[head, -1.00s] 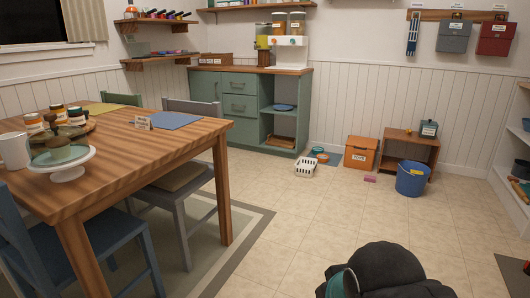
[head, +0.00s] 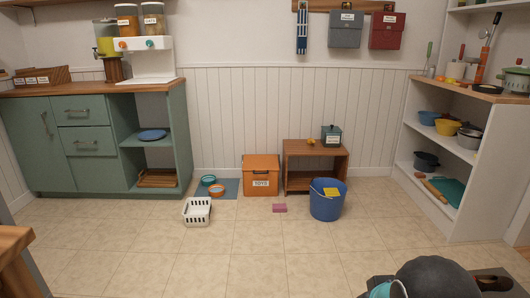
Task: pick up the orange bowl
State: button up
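The orange bowl (head: 217,191) is small and sits on the floor on a blue-grey mat (head: 231,184), left of the middle in the head view. Its inside looks bluish. A teal bowl (head: 208,180) stands just behind it to the left on the same mat. Only a dark, rounded part of my arm with a teal cap shows at the bottom right. My gripper's fingers are not seen, and the bowl is well ahead of me across the floor.
A white basket (head: 197,211) stands close in front of the mat. An orange toy box (head: 261,175), a pink block (head: 280,208) and a blue bucket (head: 326,200) are to the right. A green cabinet (head: 90,150) is left, a white shelf (head: 476,222) right. The floor ahead is clear.

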aim_at(215, 190)
jog(key=z, duration=0.15)
jog(key=i, duration=1.85)
jog(key=u, duration=0.65)
jog(key=i, duration=1.75)
jog(key=u, duration=1.35)
jog(key=i, duration=0.7)
jog(key=u, duration=0.3)
